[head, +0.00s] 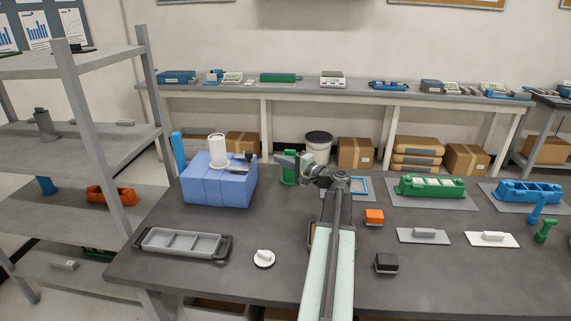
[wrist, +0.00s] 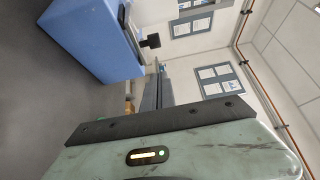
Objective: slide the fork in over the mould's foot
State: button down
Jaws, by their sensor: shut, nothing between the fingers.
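The mould is a white cylinder (head: 217,150) standing upright on a blue block (head: 218,188) at the left back of the bench. A small dark piece (head: 249,156), which looks like the fork's handle, sits on a flat grey part right of the mould's foot. How far the fork reaches around the foot is too small to tell. In the wrist view the dark piece (wrist: 150,41) sticks out past the edge of the blue block (wrist: 92,38). My gripper (head: 278,158) is shut and empty, right of the dark piece and apart from it.
A green stand (head: 289,174) is close below my gripper. A blue upright cylinder (head: 177,152) stands behind the block. A grey tray (head: 180,242) and a white round piece (head: 263,257) lie in front. Green (head: 430,188) and blue (head: 528,190) moulds stand right.

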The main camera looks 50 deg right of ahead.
jog(key=w+a, duration=0.2)
jog(key=w, duration=0.5)
jog(key=shift+a, duration=0.4)
jog(key=shift+d, duration=0.1)
